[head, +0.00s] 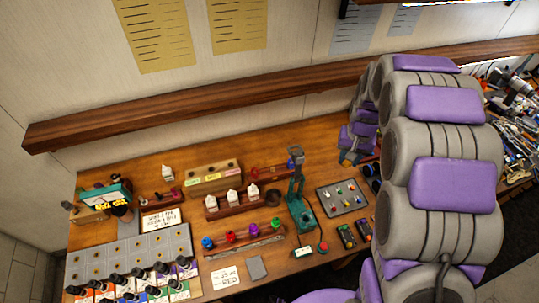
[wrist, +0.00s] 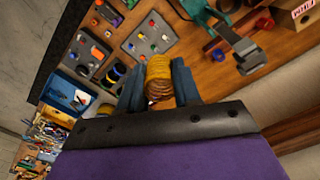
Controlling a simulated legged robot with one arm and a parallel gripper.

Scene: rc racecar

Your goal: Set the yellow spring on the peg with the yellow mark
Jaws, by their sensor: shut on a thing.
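My gripper (wrist: 158,88) is shut on the yellow spring (wrist: 159,72) in the wrist view, with one blue finger on each side of its coils. In the head view my gripper (head: 352,154) is above the back right part of the bench, with a grey board (head: 322,206) a little nearer the front. The spring cannot be made out there. The board (wrist: 128,46) also shows in the wrist view, apart from the spring, with several small coloured pieces on it. I cannot tell which peg has the yellow mark.
A green stand (head: 302,217) is left of the board. Racks with white pieces (head: 232,197) and coloured knobs (head: 231,237) lie farther left. Dark items (head: 347,236) lie in front of the board. Cluttered tools (head: 515,105) fill the far right. A wooden rail (head: 200,108) runs along the wall.

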